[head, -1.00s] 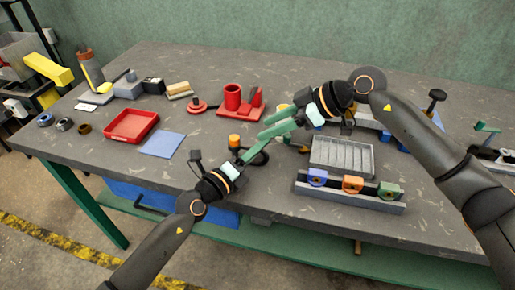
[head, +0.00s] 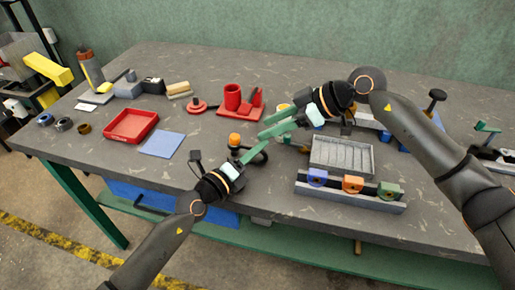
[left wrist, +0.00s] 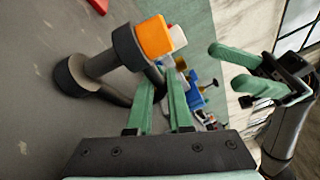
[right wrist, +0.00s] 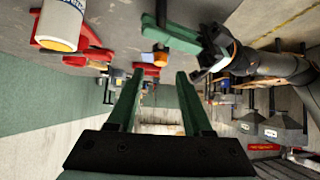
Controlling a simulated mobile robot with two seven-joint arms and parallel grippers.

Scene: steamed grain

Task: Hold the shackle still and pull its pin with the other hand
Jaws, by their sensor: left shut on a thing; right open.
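The dark shackle (head: 263,158) is near the middle of the bench, close to its front edge. My left gripper (head: 243,157) is shut on its bow. In the left wrist view the shackle (left wrist: 126,48) lies with its two round eyes to the left of my fingers. The pin's orange head (left wrist: 157,37) sits against the upper eye, with a pale end beyond it. The orange head also shows in the head view (head: 234,140). My right gripper (head: 264,127) is open and empty, above and right of the orange head, apart from it. In the right wrist view the orange head (right wrist: 161,58) appears beyond my open fingers.
A grey ribbed tray (head: 342,152) and a rack with blue, orange and green blocks (head: 352,185) stand to the right. A red stand with a cup (head: 240,100) is behind. A blue mat (head: 162,144) and red tray (head: 131,125) lie left.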

